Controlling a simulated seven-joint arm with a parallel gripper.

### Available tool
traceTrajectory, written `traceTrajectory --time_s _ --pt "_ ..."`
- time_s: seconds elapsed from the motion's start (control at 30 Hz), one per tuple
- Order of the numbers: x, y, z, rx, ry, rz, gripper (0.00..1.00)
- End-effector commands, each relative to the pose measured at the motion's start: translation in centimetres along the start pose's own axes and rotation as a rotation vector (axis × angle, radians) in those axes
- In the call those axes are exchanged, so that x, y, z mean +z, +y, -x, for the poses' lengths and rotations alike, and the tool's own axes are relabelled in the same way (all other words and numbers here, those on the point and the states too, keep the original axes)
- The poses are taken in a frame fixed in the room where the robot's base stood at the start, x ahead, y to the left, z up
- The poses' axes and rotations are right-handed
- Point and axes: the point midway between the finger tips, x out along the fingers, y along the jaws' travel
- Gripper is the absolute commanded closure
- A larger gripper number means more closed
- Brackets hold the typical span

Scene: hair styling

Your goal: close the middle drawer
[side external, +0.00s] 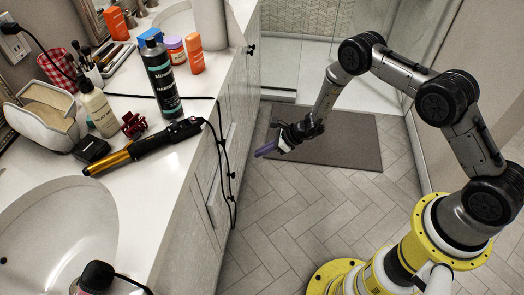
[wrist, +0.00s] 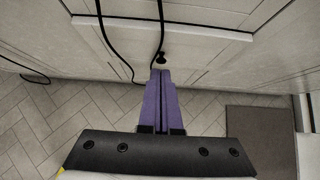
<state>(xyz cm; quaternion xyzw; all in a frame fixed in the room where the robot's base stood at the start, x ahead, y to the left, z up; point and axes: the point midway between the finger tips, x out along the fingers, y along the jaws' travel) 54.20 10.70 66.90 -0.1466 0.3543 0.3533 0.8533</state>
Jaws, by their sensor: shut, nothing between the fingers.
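The white cabinet's drawer fronts (side external: 214,190) run along its aisle side, seen at a steep angle in the side external view. I cannot tell for certain which one is the middle drawer, or how far it stands out. In the wrist view a pale panel front (wrist: 120,45) with a dark round knob (wrist: 160,59) lies just beyond my fingertips. My gripper (side external: 258,153) has purple fingers and is shut and empty, in front of the cabinet over the floor. Its fingertips (wrist: 161,72) are close to the knob; contact cannot be told.
Black cords (side external: 220,140) hang from the counter down the cabinet front; they also cross the panel in the wrist view (wrist: 107,35). The counter (side external: 140,185) holds a curling iron (side external: 140,147), bottles and jars. A grey mat (side external: 345,140) lies on the tiled floor, which is otherwise clear.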

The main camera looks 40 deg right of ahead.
Motion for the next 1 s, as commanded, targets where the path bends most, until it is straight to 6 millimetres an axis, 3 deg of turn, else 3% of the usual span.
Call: traceTrajectory --time_s 0.2,0.37,1.0 --pt "-0.4 2.8 0.2 0.004 0.0 0.0 1.0" --pt "-0.3 2.9 -0.4 0.001 -0.002 0.002 1.0" --pt "-0.4 2.9 -10.1 0.002 -0.002 0.002 1.0"
